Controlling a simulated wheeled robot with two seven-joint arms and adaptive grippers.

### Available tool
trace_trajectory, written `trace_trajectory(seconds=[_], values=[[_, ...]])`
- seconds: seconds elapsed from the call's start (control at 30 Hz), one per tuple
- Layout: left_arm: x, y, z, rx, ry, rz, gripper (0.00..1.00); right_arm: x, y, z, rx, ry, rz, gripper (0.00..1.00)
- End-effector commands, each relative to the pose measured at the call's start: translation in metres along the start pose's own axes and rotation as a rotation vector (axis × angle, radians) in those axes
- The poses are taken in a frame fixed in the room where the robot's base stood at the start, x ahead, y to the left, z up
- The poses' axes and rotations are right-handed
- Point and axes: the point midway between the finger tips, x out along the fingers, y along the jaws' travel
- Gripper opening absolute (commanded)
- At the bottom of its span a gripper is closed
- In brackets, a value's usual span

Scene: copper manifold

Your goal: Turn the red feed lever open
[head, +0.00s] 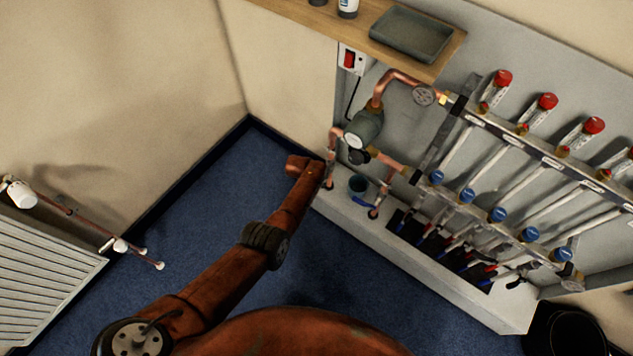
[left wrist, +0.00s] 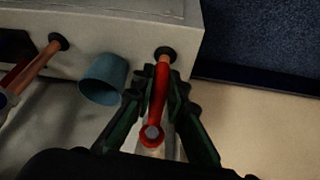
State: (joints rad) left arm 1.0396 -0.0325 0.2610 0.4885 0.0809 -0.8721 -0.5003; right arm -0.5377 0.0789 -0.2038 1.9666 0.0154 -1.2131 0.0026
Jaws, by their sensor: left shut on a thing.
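The red feed lever (left wrist: 158,98) shows in the left wrist view, running from a bolt-like end near the bottom up toward a dark round collar (left wrist: 165,54) on the pale ledge. The two dark fingers of my left gripper (left wrist: 162,82) are shut on it, one on each side. In the head view my left arm reaches to the lower left end of the manifold, and my left gripper (head: 328,172) is at the left pipe, small and partly hidden by my wrist. I cannot make out the red lever there. My right gripper is in neither view.
A blue-grey cup (left wrist: 103,79) stands on the ledge close beside the gripper; it also shows in the head view (head: 358,186). A blue lever (head: 362,202) sits on the neighbouring pipe. The pump (head: 364,127) is above. Blue floor (head: 190,210) lies open to the left.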

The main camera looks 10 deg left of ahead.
Motion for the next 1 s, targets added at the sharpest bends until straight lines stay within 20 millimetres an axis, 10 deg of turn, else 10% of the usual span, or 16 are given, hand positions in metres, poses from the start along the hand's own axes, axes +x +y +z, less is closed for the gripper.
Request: trace_trajectory(seconds=[0.17,0.2,0.43,1.0], values=[[0.002,0.004,0.003,-0.004,-0.004,0.007,0.0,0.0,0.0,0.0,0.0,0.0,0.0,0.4],[0.002,0.004,0.003,-0.004,-0.004,0.007,0.16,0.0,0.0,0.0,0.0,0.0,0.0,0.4],[0.001,0.002,0.003,-0.005,-0.002,0.004,0.31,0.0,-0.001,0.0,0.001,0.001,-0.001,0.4],[-0.014,0.001,-0.001,-0.002,0.004,0.002,0.31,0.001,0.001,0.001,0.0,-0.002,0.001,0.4]])
